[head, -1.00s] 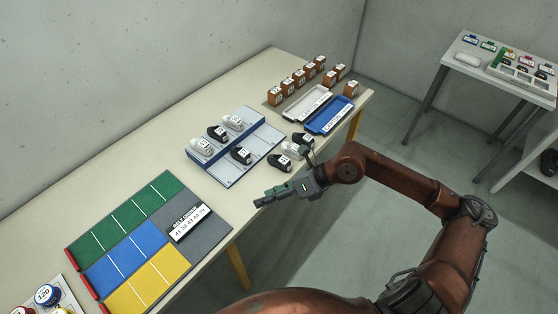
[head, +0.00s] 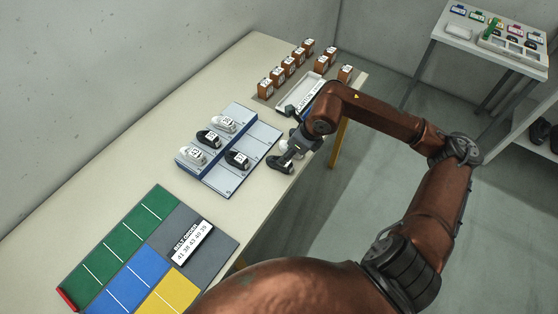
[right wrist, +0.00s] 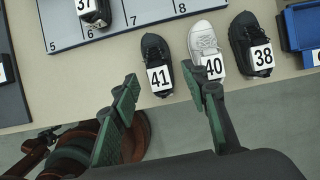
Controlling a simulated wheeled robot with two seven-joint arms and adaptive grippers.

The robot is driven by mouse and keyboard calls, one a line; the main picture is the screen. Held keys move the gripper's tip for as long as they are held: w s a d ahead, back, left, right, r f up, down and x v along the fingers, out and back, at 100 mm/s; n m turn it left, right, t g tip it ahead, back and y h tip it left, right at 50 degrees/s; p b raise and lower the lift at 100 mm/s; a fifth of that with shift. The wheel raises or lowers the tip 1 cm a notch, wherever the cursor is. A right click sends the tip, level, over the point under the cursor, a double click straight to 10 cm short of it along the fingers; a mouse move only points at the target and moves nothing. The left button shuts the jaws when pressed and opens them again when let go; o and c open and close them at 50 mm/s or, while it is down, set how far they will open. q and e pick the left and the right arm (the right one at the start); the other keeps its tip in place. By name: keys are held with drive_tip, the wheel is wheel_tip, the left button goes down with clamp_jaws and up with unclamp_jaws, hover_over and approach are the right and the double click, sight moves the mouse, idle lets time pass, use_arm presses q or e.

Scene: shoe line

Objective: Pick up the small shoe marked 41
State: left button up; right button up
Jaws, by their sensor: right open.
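The black shoe marked 41 (right wrist: 157,66) lies on the table edge, toe away from my right gripper, its label facing up. In the head view a black shoe (head: 279,163) beside the gripper appears to be the same one. My right gripper (right wrist: 166,92) is open and empty. My left gripper is not in view.
The black shoe marked 38 (right wrist: 251,46) and a blue tray (right wrist: 300,30) lie further right. A numbered rack (head: 228,181) with several shoes stands to the left in the head view. Brown boxes (head: 290,66) stand behind. Bare table lies between the rack and the coloured mat (head: 122,243).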

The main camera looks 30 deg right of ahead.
sight(271, 160)
drive_tip(key=shift+a+x, duration=0.2)
drive_tip(key=shift+x, duration=0.95)
drive_tip(key=shift+b+x, duration=0.45)
drive_tip(key=shift+x, duration=0.75)
drive_tip(key=shift+w+a+f, duration=0.1)
drive_tip(key=shift+f, duration=0.3)
drive_tip(key=c, duration=0.8)
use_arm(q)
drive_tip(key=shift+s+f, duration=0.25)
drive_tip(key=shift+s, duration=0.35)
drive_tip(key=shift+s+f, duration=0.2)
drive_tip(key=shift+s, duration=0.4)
use_arm(e)
drive_tip(key=shift+c, duration=0.7)
